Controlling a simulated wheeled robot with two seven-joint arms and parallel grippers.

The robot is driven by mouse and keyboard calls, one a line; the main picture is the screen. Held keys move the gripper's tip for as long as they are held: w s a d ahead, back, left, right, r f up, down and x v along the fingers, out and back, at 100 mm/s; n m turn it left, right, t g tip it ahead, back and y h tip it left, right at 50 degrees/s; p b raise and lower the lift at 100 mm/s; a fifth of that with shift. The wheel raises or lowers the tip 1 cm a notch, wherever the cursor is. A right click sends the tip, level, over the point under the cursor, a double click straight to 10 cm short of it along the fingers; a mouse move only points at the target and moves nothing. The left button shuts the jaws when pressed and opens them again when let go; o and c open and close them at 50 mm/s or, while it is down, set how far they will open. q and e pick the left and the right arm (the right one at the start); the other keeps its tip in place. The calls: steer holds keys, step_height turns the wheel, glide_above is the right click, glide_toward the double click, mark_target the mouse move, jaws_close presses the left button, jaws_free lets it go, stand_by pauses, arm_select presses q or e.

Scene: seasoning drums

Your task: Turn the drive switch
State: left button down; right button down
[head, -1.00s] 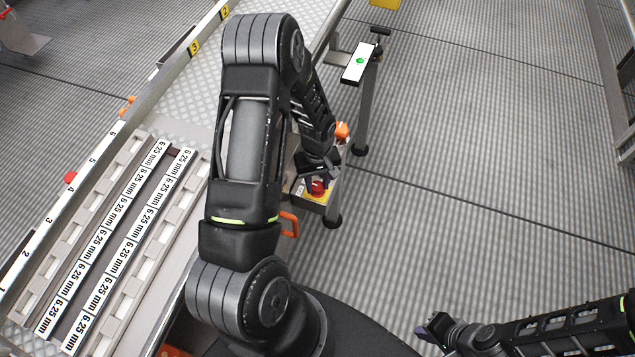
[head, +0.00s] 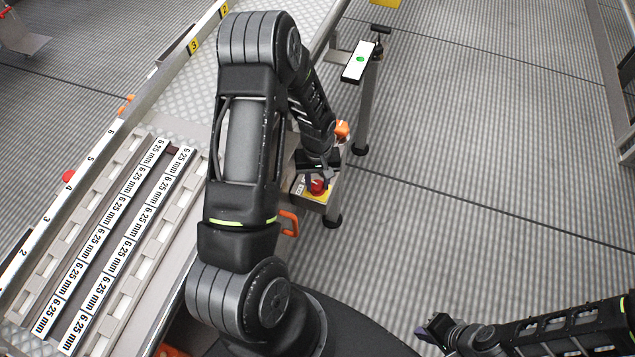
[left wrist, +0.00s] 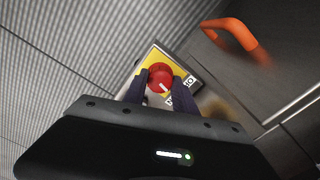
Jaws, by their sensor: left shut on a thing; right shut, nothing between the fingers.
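The drive switch is a red knob (head: 317,187) on a yellow plate (head: 312,194), on the side of the machine just right of my left arm. In the left wrist view the red knob (left wrist: 160,78) has a white mark at its lower edge and sits on the yellow plate (left wrist: 178,69) beside a white label (left wrist: 182,100). My left gripper (head: 319,178) is shut on the red knob, with a dark finger on each side of it (left wrist: 158,86). The knob's underside is hidden. My right gripper (head: 429,330) is shut and empty at the lower right, far from the switch.
An orange handle (head: 289,223) is left of the switch, and it also shows in the left wrist view (left wrist: 232,32). A post with a green button panel (head: 361,61) stands beyond. A conveyor with 6.25 mm plates (head: 130,220) lies left. The floor (head: 480,170) to the right is clear.

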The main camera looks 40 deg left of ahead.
mark_target(318, 184)
arm_select(q)
steer(key=m+b, duration=0.1)
steer(key=m, duration=0.4)
steer(key=shift+f+b, duration=0.1)
steer(key=shift+b, duration=0.3)
steer(key=shift+m+b, duration=0.4)
steer(key=shift+m, duration=2.1)
steer(key=c, duration=1)
jaws_free()
step_height(318, 184, up, 8)
steer(key=shift+p, duration=0.3)
steer(key=shift+w, duration=0.1)
